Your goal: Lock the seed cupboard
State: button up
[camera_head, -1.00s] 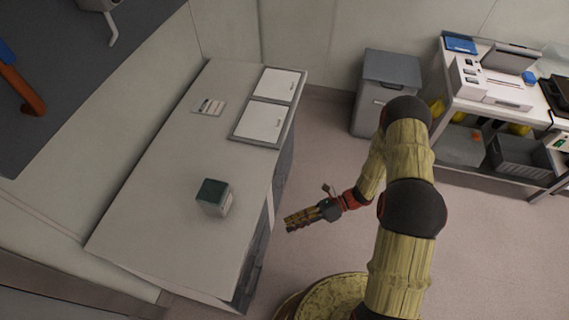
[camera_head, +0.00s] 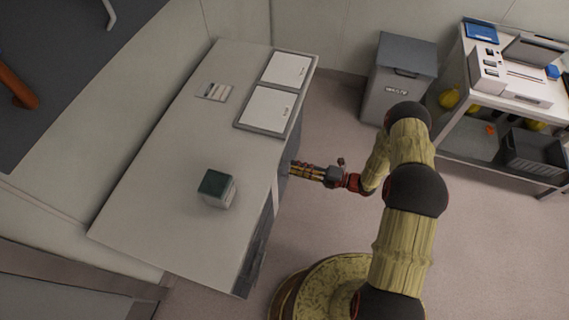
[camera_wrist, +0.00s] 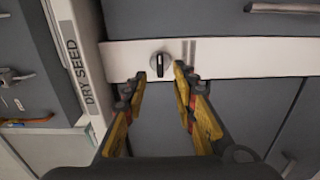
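The seed cupboard is the grey-fronted unit under the pale worktop (camera_head: 165,165); its front shows in the wrist view with dark grey panels (camera_wrist: 235,112) and a white strip (camera_wrist: 240,58) across them. A round lock knob (camera_wrist: 160,62) with a dark bar sits on the strip. A vertical "DRY SEED" label (camera_wrist: 75,65) is to its left. My gripper (camera_wrist: 160,75) is open and empty, its two fingertips on either side just below the knob, apparently not touching it. In the head view my gripper (camera_head: 293,170) is at the worktop's front edge.
A green-topped box (camera_head: 216,188) and two framed white sheets (camera_head: 268,108) lie on the worktop. A grey waste bin (camera_head: 398,80) and a bench with equipment (camera_head: 510,85) stand to the right. The floor between is clear.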

jog(key=x, duration=0.5)
jog(key=shift+a+b, duration=0.35)
jog(key=shift+b, duration=0.05)
jog(key=c, duration=0.3)
jog(key=c, duration=0.4)
grip_shut()
